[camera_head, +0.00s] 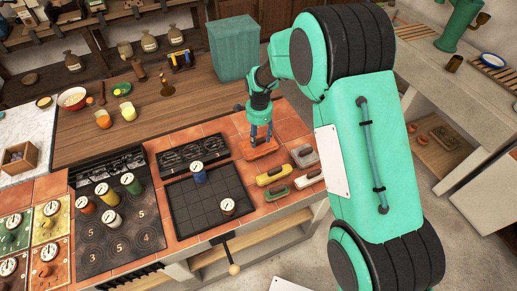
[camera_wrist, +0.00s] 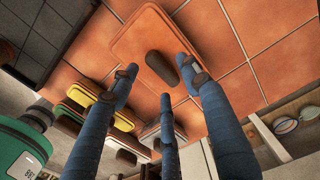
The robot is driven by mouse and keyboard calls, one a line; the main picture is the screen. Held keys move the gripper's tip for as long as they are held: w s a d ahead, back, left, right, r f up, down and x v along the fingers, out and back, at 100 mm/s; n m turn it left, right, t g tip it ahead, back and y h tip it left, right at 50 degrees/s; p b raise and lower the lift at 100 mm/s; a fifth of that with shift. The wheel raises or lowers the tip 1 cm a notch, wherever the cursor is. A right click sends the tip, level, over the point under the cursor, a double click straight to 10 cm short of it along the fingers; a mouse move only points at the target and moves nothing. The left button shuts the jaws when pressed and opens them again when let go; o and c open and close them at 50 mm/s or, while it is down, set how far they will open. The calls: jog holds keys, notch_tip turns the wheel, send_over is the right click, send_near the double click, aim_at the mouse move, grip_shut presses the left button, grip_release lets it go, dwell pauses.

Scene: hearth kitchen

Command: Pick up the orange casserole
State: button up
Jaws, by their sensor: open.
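The orange casserole (camera_head: 262,153) sits on the terracotta-tiled counter, under my gripper (camera_head: 260,134) in the head view. In the wrist view the casserole (camera_wrist: 136,38) is a rounded orange block with a dark brown handle (camera_wrist: 161,67) on top. My gripper (camera_wrist: 160,82) is open, with its blue fingers spread around the handle. The fingertips appear close to the lid; I cannot tell whether they touch it. Nothing is held between them.
Beside it stand a yellow casserole (camera_head: 271,176), a grey one (camera_head: 304,157), a green one (camera_head: 278,194) and a pale one (camera_head: 309,179). A dark gridded tray (camera_head: 195,213) and a hob (camera_head: 115,243) lie left. A teal box (camera_head: 233,47) stands behind.

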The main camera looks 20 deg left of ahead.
notch_tip(320, 180, down, 2)
dwell(0.6)
grip_shut()
jog(key=shift+r, duration=0.1)
